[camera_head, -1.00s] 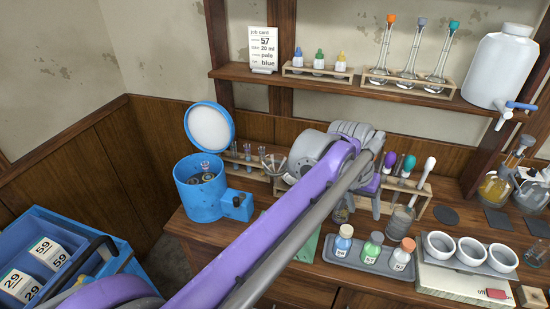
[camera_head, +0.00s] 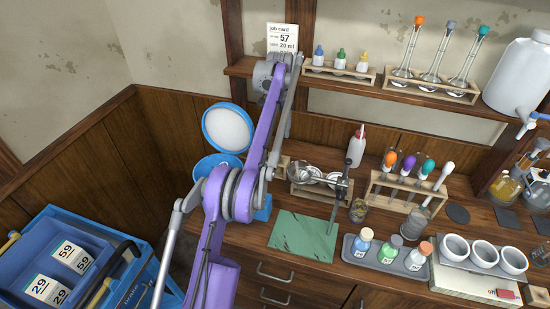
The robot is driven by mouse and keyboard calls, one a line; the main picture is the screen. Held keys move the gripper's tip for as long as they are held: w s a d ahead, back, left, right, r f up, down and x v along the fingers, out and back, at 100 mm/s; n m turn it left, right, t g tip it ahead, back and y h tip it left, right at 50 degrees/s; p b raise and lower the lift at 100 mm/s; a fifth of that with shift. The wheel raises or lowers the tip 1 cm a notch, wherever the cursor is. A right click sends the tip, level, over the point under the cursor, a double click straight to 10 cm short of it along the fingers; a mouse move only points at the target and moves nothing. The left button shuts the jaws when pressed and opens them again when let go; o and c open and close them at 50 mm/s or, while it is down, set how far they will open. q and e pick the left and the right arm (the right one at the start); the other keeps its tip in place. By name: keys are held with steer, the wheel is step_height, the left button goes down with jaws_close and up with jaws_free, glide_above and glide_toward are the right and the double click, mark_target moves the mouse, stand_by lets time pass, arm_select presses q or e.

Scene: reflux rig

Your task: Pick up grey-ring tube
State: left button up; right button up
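I cannot make out the grey-ring tube. The small tube rack beside the blue round vessel is almost wholly behind my purple arm; only a bit of wood shows at its right. The blue vessel (camera_head: 203,169) has its round white-lined lid (camera_head: 228,128) raised, and my arm covers much of its body. The arm rises from the lower left past the vessel to a grey joint near the shelf. No gripper fingertips show, and I see no second arm.
A green mat (camera_head: 303,237) lies on the bench. A rack (camera_head: 398,196) with coloured-bulb droppers stands right of it, behind a grey bottle tray (camera_head: 387,260). The shelf (camera_head: 350,76) holds racks of bottles and stoppered flasks. A blue crate (camera_head: 35,250) stands at lower left.

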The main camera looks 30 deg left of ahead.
mark_target(279, 147)
arm_select(q)
steer(key=f, duration=0.1)
steer(key=f+b, duration=0.1)
steer(key=f, duration=0.3)
steer(key=shift+s+d+f, duration=0.1)
steer(key=shift+s+f, duration=0.05)
steer(key=shift+s, duration=0.1)
step_height(279, 147, down, 4)
steer(key=shift+s+d+r+b, duration=0.15)
steer(key=shift+r+b, duration=0.05)
steer(key=shift+b, duration=0.45)
steer(key=shift+s+f, duration=0.1)
steer(key=shift+f, duration=0.5)
arm_select(e)
steer(key=shift+g, duration=0.3)
steer(key=f, duration=0.1)
steer(key=s+f, duration=0.2)
steer(key=f, duration=0.1)
steer(key=shift+s, duration=0.1)
arm_select(q)
steer(key=shift+c, duration=0.3)
jaws_close()
